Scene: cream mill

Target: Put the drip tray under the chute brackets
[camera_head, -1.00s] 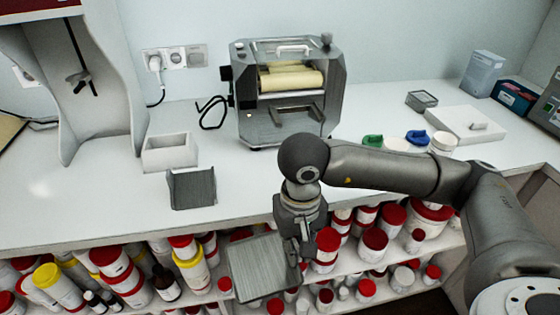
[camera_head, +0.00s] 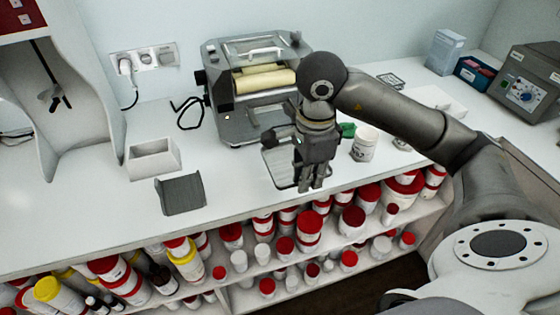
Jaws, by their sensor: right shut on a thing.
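The grey drip tray (camera_head: 279,172) is a flat, shallow metal tray at the counter's front edge, just in front of the mill. My right gripper (camera_head: 312,188) points down at the tray's right side and is shut on it, hiding that part. I cannot tell whether the tray touches the counter. The mill (camera_head: 232,128) has cream rollers and stands at the back of the counter. Its front, where the chute brackets (camera_head: 266,117) would show, is partly hidden by my right arm. My left gripper is not in view.
A grey bent metal piece (camera_head: 181,196) and a white open box (camera_head: 153,158) stand left on the counter (camera_head: 232,180). A white jar (camera_head: 364,143) and a green item (camera_head: 347,130) are right of my gripper. Shelves of red-lidded jars (camera_head: 309,231) lie below.

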